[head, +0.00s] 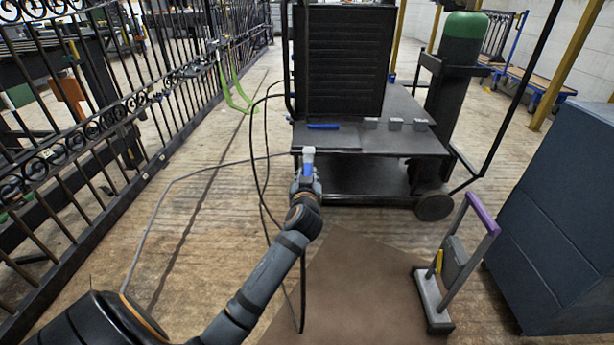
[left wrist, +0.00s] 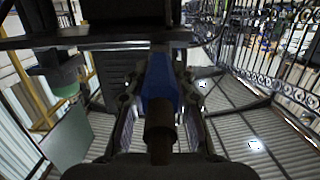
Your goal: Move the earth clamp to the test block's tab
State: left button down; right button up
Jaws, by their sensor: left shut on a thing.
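My left gripper (head: 306,182) is shut on a blue-handled clamp (head: 308,169), which I take for the earth clamp. Its pale tip points away from me, near the front edge of the cart. In the left wrist view the blue body (left wrist: 160,82) sits between the two fingers, with a dark round part nearer the camera. A floor stand with a purple handle (head: 482,214) stands at right, holding a grey block (head: 454,261) with a yellow piece (head: 439,261) beside it. I cannot tell for sure whether this is the test block. My right gripper is not in view.
The cart (head: 405,147) carries a black ribbed machine (head: 342,60), a blue strip (head: 322,127) and small grey blocks (head: 394,124). Dark cables (head: 262,170) hang at its left. An iron gate (head: 110,125) lines the left, a blue-grey cabinet (head: 560,220) the right.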

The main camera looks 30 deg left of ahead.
aim_at(308, 164)
pick_arm(q)
jog(key=shift+w+r, duration=0.1)
jog(key=shift+w, duration=0.05)
jog(key=shift+w+a, duration=0.3)
jog(key=shift+w, duration=0.15)
jog(key=shift+w+a, duration=0.2)
jog(key=shift+w, duration=0.05)
dwell(0.6)
jog(key=shift+w+a, duration=0.35)
jog(key=shift+w, duration=0.2)
jog(key=shift+w+a+p, duration=0.25)
jog(key=shift+w+p, duration=0.1)
jog(key=shift+w, duration=0.1)
dwell(1.5)
jog(key=c, duration=1)
grip_release()
